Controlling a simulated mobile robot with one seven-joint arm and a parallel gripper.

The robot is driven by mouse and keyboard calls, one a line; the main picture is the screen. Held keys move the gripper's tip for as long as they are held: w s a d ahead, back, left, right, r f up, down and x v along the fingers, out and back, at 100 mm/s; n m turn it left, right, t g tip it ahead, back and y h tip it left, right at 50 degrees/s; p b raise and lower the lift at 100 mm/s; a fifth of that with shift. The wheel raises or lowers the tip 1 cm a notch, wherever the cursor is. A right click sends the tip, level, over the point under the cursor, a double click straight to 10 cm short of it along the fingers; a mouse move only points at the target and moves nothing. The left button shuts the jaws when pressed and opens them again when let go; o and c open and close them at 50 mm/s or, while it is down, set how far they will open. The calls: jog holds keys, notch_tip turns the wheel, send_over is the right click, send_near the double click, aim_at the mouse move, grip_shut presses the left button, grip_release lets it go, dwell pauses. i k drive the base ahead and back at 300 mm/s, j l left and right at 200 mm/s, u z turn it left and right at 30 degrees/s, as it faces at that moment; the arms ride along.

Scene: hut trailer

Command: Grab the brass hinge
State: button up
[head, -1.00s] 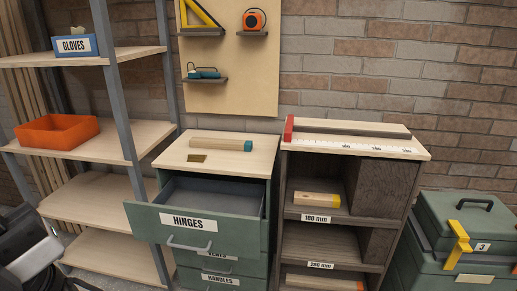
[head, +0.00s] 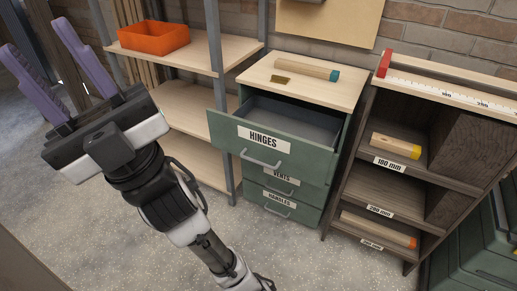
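The brass hinge (head: 281,79) is a small, flat, dark gold plate. It lies on the light wooden top of the green drawer cabinet (head: 226,142), near the left front edge. My gripper (head: 42,50) is at the upper left of the head view, its two purple fingers spread wide apart with nothing between them. It is well to the left of the cabinet and away from the hinge. The top drawer (head: 240,146), labelled HINGES, is pulled open, and the part of its inside that shows looks empty.
A wooden rod with a teal end (head: 308,67) lies just behind the hinge. An orange bin (head: 153,39) sits on the shelf rack at left. A dark shelf unit (head: 458,135) with wooden pieces stands at right. The speckled floor (head: 285,250) in front is clear.

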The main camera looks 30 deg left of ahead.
aim_at(277, 79)
jog(key=i+l+u, duration=0.8)
jog(key=i+l, duration=0.2)
jog(key=i, duration=0.2)
jog(key=i+l+u, duration=0.25)
jog(key=i+l, duration=0.25)
jog(key=i, duration=0.35)
